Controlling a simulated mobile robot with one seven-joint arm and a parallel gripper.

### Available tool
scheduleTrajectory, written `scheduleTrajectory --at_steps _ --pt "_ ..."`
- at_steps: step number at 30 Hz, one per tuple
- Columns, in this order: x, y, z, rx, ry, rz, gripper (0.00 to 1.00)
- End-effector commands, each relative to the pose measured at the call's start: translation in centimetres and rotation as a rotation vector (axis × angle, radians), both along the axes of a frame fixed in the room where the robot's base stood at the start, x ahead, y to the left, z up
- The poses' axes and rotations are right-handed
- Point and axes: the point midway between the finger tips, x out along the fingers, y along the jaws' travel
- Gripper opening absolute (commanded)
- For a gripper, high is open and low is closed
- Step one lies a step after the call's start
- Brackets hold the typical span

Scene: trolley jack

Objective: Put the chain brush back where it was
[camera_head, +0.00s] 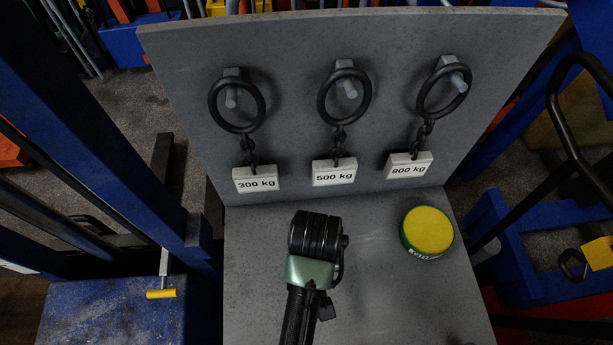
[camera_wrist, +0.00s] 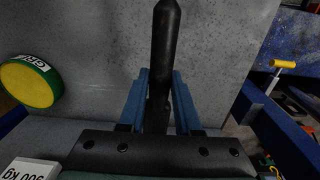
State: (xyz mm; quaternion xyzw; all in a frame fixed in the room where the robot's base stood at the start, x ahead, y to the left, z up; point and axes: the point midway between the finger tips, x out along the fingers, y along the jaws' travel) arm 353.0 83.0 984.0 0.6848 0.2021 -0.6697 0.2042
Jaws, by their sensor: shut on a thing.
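My gripper (camera_wrist: 160,76) shows in the wrist view with its two blue fingers closed around a black, rod-shaped thing, which I take to be the chain brush (camera_wrist: 166,40). Its tapered end points up in that picture, past the fingertips. Its lower part is hidden by the fingers and the dark gripper body, and no bristles show. In the head view my wrist is over the middle of the grey shelf (camera_head: 390,300) and hides the fingers and the brush. I cannot tell whether the brush touches the shelf.
A grey upright board (camera_head: 290,95) carries three black rings on pegs, with tags reading 300 kg (camera_head: 256,179), 500 kg (camera_head: 334,172) and 900 kg (camera_head: 409,165). A yellow-topped green tin (camera_head: 427,230) stands right of my wrist. The shelf's left part is clear.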

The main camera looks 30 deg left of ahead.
Motion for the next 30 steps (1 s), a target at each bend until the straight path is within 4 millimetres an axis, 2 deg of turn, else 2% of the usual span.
scheduleTrajectory --at_steps 3,9,14,21,30 --pt "-0.7 0.2 -0.4 -0.003 0.021 0.011 0.0" --pt "-0.8 0.2 -4.0 -0.005 0.026 0.011 0.0" --pt "-0.7 0.2 -5.5 -0.004 0.022 0.01 0.0" --pt "-0.7 0.2 -8.9 -0.004 0.022 0.01 0.0" --pt "-0.7 0.2 -9.6 -0.003 0.019 0.01 0.0"
